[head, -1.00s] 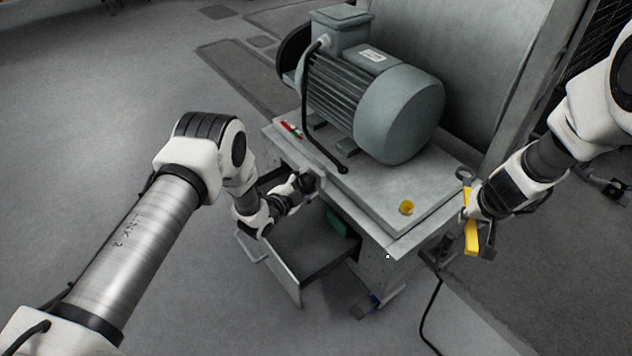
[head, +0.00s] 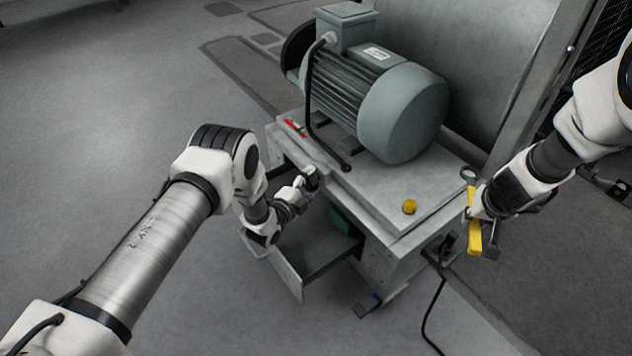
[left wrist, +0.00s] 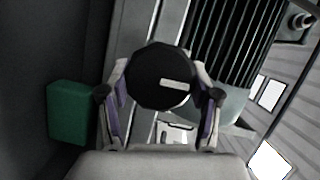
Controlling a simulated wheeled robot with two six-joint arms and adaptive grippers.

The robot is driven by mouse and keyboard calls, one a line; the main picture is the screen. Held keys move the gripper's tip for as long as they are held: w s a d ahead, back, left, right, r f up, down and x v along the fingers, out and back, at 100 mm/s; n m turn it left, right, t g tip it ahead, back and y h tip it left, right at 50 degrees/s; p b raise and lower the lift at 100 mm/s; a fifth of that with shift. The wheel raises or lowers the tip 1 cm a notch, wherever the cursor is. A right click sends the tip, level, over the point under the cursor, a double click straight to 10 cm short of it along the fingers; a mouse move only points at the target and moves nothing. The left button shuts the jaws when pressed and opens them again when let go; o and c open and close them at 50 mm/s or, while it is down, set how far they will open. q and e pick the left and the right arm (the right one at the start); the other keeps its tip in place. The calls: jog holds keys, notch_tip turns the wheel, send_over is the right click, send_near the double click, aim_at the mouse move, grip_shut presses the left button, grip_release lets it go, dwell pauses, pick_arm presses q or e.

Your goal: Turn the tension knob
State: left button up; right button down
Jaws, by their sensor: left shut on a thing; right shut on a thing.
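The tension knob is a black, faceted knob with a white mark (left wrist: 150,72), seen in the left wrist view between my left gripper's two fingers. My left gripper (left wrist: 160,95) is shut on it, one finger at each side. In the head view my left gripper (head: 309,181) is at the front edge of the motor bench (head: 375,205), above the open drawer; the knob there is mostly hidden by the gripper. My right gripper (head: 479,217) is shut on a yellow tool (head: 475,238) with a grey ring end, held in the air right of the bench.
A grey-green motor (head: 404,112) stands on the bench. The open drawer (head: 300,270) holds a green block (left wrist: 68,112). A black cable (head: 430,310) lies on the floor.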

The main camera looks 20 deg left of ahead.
pick_arm(q)
jog(key=o, duration=1.1)
jog(key=shift+o, duration=0.2)
jog(key=v, duration=1.2)
